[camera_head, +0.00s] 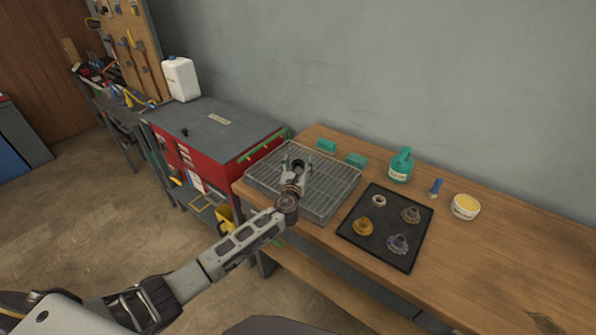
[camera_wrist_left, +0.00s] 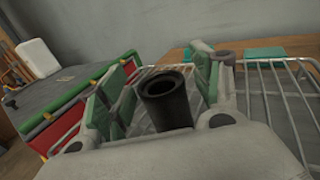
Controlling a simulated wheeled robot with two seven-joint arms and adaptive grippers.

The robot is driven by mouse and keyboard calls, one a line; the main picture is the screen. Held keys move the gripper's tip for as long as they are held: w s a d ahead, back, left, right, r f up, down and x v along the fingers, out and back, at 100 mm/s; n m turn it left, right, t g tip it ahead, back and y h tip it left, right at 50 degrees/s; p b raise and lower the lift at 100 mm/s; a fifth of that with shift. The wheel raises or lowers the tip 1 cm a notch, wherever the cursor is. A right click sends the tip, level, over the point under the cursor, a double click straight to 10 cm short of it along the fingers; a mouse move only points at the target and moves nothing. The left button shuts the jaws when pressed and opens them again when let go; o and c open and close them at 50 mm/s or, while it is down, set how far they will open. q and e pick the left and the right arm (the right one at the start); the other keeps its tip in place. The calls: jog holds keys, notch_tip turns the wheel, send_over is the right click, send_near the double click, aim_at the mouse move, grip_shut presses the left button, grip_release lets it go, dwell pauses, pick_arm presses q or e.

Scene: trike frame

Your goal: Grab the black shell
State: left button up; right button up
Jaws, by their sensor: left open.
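The black shell (camera_wrist_left: 165,103) is a dark hollow cylinder, standing with its open end up on the wire rack (camera_head: 333,207). In the head view only a small dark part of it (camera_head: 298,164) shows. My left gripper (camera_head: 296,166) is over the rack with its fingers open, one on each side of the shell. In the left wrist view the green-padded fingers (camera_wrist_left: 168,88) flank the shell, with a visible gap on its left side. Whether the right finger touches it I cannot tell. The shell's lower end is hidden by the gripper body. My right gripper is not in view.
A black tray (camera_head: 375,251) with several gear-like parts lies right of the rack. Behind are teal blocks (camera_head: 357,160), a green bottle (camera_head: 400,166), a small blue item (camera_head: 436,187) and a yellow-topped tub (camera_head: 466,207). A red cabinet (camera_head: 222,168) stands left. The table's right side is clear.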

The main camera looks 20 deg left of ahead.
aim_at(298, 164)
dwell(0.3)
pick_arm(q)
jog(key=c, duration=1.2)
jog(key=shift+w+r, duration=0.1)
jog(key=shift+c, duration=0.9)
notch_tip(298, 164, up, 10)
jog(key=p, duration=0.1)
